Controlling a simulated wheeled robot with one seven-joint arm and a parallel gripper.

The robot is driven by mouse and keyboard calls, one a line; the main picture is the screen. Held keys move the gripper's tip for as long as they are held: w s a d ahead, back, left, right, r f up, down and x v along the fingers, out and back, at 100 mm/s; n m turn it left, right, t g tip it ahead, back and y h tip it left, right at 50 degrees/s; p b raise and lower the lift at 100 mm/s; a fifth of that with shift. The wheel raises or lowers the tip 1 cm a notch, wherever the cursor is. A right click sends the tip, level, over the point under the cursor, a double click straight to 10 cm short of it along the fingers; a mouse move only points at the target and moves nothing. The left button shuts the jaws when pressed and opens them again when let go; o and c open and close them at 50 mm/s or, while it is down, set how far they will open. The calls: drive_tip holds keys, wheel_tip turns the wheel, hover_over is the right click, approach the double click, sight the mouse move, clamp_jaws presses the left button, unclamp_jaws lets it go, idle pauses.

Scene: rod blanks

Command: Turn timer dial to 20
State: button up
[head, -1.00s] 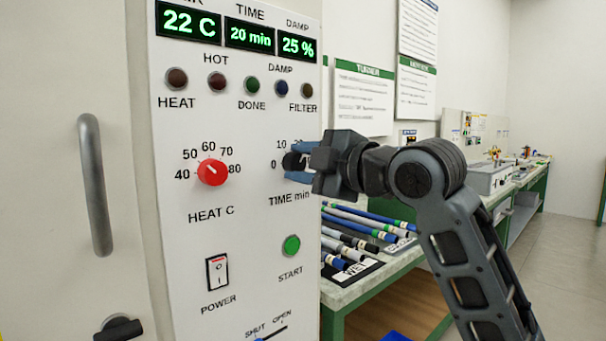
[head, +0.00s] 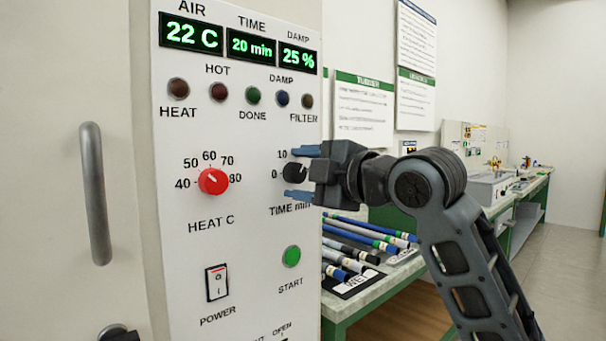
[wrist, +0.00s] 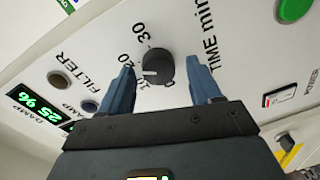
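The black timer dial (head: 295,173) is on the white control panel (head: 240,130), above the TIME min label. The green TIME display (head: 251,45) reads 20 min. My gripper (head: 299,173) is open around the dial, one finger above it and one below; it also shows in the wrist view (wrist: 162,85). My fingers and wrist hide part of the timer scale in the head view.
The red HEAT dial (head: 213,181) is left of the timer dial. The green START button (head: 291,256) and the POWER switch (head: 217,283) are below. A bench with several rods (head: 365,235) stands behind my arm, to the right of the panel.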

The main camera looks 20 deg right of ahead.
drive_tip(key=shift+s, duration=0.1)
drive_tip(key=v, duration=0.7)
drive_tip(key=shift+s, duration=0.3)
drive_tip(key=shift+d, duration=0.1)
